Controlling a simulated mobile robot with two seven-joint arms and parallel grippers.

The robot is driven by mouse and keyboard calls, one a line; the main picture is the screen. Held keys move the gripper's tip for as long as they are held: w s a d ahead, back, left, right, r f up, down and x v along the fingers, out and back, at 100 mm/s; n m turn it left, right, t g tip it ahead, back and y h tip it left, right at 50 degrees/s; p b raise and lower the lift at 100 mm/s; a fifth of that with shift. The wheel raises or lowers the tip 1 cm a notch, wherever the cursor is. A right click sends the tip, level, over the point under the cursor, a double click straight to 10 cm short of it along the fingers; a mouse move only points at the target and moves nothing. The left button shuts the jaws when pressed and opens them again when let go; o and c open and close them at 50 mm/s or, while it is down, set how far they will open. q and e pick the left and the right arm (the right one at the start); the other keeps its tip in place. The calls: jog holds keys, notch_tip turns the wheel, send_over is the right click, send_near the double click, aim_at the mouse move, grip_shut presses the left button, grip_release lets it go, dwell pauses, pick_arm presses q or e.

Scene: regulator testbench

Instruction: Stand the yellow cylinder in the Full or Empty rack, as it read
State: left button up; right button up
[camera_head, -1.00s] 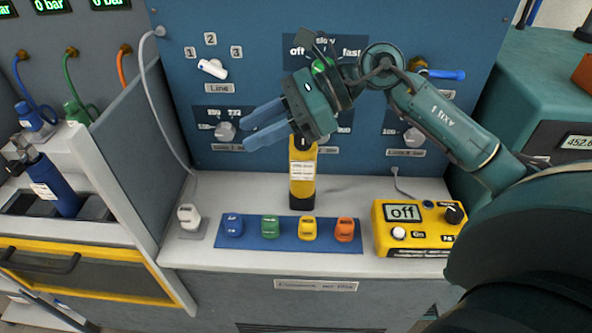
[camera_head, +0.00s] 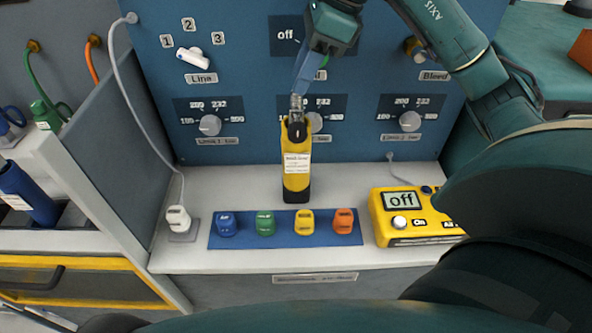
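The yellow cylinder (camera_head: 297,172) stands upright on the light bench top in front of the blue panel. It has a white label, a black base and a dark top with a metal valve (camera_head: 296,105). My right gripper (camera_head: 298,88) points down at the valve from above. Its blue fingers are seen edge-on and overlap, so I cannot tell whether they are open or touch the valve. At the left edge, a rack (camera_head: 75,213) with dark slots holds a tilted blue cylinder (camera_head: 25,192). No Full or Empty sign is readable. My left gripper is not in view.
A blue mat (camera_head: 285,241) with several coloured caps lies in front of the yellow cylinder. A yellow meter (camera_head: 410,218) reading "off" is at right, a white plug (camera_head: 178,218) at left. A grey divider (camera_head: 110,150) separates bench and rack. Knobs line the panel.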

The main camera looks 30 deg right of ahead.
aim_at(292, 106)
jog(key=shift+d+x, duration=0.2)
jog(key=shift+x, duration=3.1)
jog(key=shift+s, duration=0.15)
grip_shut()
